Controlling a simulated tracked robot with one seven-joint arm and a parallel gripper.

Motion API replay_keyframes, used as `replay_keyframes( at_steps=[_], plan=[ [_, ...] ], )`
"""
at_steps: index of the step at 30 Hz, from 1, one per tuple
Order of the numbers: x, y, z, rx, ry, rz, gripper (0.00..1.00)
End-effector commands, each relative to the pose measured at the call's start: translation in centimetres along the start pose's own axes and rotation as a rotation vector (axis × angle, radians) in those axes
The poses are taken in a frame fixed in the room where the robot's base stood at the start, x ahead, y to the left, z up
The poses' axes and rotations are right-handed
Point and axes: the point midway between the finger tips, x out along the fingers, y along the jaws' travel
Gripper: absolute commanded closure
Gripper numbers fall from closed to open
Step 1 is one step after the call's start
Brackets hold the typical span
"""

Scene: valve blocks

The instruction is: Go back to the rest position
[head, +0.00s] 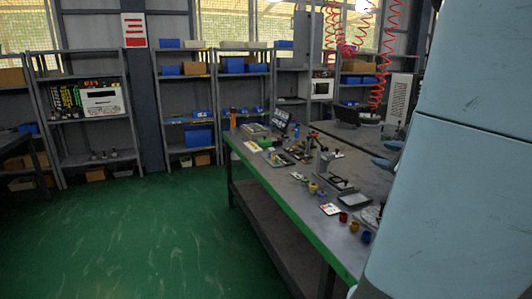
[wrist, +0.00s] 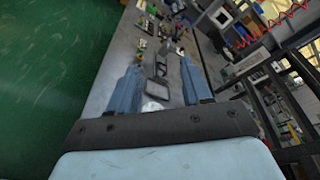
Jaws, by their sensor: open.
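My gripper (wrist: 160,85) shows in the wrist view with its two blue fingers apart and nothing between them. Beyond the fingers lies the grey workbench (wrist: 108,50), seen rotated. In the head view the same workbench (head: 270,195) has a green front edge and runs from the middle to the lower right. The large pale blue body at the right of the head view is part of my own arm and hides the bench's right end.
Shelves (head: 187,110) with blue bins line the back wall. Red coiled hoses (head: 383,50) hang above the bench. The green floor (head: 130,230) at left is clear.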

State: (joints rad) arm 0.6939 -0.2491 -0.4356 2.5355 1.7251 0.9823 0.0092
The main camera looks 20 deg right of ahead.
Motion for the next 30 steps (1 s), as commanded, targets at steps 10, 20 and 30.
replay_keyframes(
  at_steps=[10,20,30],
  plan=[
    [0.5,12.8,12.0,-0.584,-0.271,0.530,0.51],
    [-4.3,20.7,16.1,-1.258,-0.457,0.872,0.51],
    [-8.3,22.1,17.3,-1.973,-0.526,1.000,0.51]
  ],
)
